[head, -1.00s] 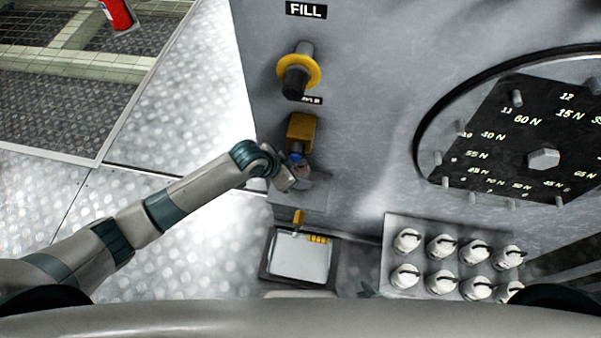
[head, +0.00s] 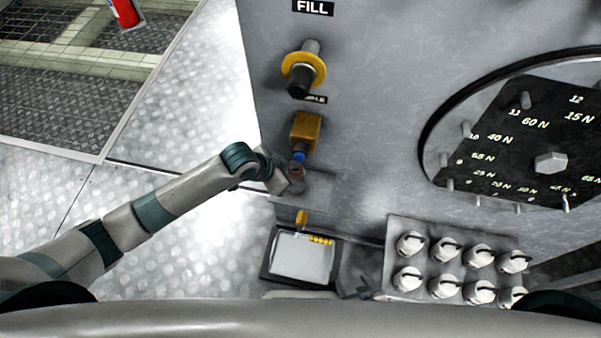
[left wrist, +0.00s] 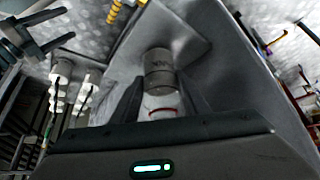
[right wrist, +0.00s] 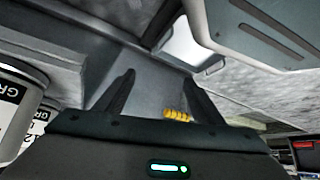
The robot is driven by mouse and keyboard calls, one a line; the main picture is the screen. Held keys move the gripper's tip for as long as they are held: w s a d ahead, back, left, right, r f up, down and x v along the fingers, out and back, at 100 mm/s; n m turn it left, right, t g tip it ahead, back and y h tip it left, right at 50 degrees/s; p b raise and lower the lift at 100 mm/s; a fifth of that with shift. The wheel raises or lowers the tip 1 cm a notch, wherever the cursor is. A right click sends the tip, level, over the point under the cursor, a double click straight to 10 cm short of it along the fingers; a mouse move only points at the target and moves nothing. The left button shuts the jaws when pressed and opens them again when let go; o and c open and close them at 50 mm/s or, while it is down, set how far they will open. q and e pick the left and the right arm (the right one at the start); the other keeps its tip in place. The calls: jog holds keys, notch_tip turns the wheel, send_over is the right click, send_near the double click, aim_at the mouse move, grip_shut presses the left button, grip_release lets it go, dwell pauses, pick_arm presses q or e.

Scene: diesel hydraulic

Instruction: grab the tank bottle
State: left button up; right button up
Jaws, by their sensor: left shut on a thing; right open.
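A small bottle with a grey cylindrical end, a white body and a red band (left wrist: 159,72) sits between the fingers of my left gripper (left wrist: 160,98) in the left wrist view. I take it as the tank bottle. In the head view my left gripper (head: 284,181) is at the small grey ledge under the yellow box, shut on the bottle (head: 297,170), which shows only partly there. I cannot tell whether the bottle touches the ledge. My right gripper (right wrist: 163,92) is open and empty in the right wrist view.
A grey machine panel carries a yellow-ringed knob (head: 303,70), a yellow box (head: 305,131) and a large dial (head: 540,140). Below stand a framed screen (head: 303,257) and a tray of several white containers (head: 410,243). Bright metal floor lies open at left; a red cylinder (head: 126,12) is far off.

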pick_arm(q)
jog(key=s+a, duration=0.2)
jog(key=a, duration=0.1)
jog(key=s+a, duration=0.1)
jog(key=a, duration=0.1)
jog(key=shift+s+a+f+b, duration=0.1)
jog(key=shift+s+a+b, duration=0.15)
jog(key=shift+s+b, duration=0.1)
jog(key=s+a+b, duration=0.1)
jog(key=s+a, duration=0.3)
jog(key=a, duration=0.3)
jog(key=shift+s, duration=0.4)
pick_arm(e)
jog(key=shift+w+d+f+g, duration=0.15)
jog(key=shift+d+f+g, duration=0.1)
jog(key=shift+f+g, duration=0.15)
pick_arm(q)
jog(key=shift+a, duration=0.1)
